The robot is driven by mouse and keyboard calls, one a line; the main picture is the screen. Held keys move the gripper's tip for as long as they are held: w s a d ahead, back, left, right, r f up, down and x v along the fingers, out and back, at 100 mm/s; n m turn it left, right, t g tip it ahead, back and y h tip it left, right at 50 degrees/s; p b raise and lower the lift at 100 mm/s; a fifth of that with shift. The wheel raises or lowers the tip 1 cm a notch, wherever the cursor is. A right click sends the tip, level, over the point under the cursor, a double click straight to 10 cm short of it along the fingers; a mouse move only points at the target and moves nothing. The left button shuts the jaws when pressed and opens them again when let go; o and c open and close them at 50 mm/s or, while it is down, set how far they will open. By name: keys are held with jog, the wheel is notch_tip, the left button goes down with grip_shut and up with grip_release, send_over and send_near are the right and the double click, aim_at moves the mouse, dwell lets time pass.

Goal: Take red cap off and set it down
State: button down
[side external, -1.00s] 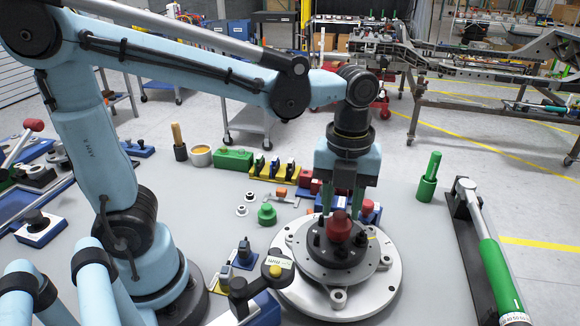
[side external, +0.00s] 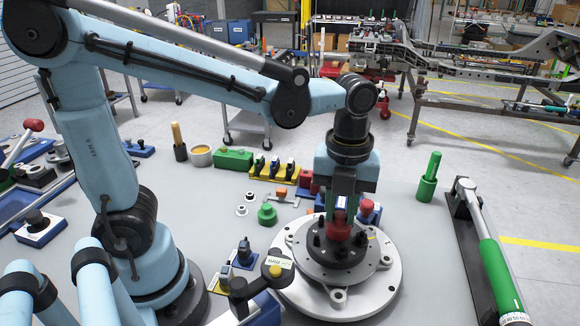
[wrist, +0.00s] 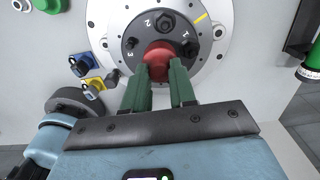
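The red cap (side external: 339,226) sits on the dark round hub of the chassis fixture, on a pale flange.
A second red knob (side external: 367,206) stands on a blue block behind the flange (side external: 382,286). A green cap (side external: 267,213) and small washers lie to the left. A green-handled wrench (side external: 495,270) lies at the right. Some bench at the left of the flange is bare.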

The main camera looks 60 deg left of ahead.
jog(key=shift+r, duration=0.15)
jog(key=shift+r, duration=2.35)
jog(key=s+a+f+n, duration=0.2)
jog(key=s+a, duration=0.1)
jog(key=a, duration=0.4)
jog(key=n, duration=0.3)
send_over(259, 239)
notch_tip(259, 239, down, 4)
jog(key=r, duration=0.1)
jog(key=shift+f, duration=4.9)
jog(key=shift+f, duration=0.1)
jog(key=c, duration=0.9)
grip_release()
jog(key=shift+c, duration=0.2)
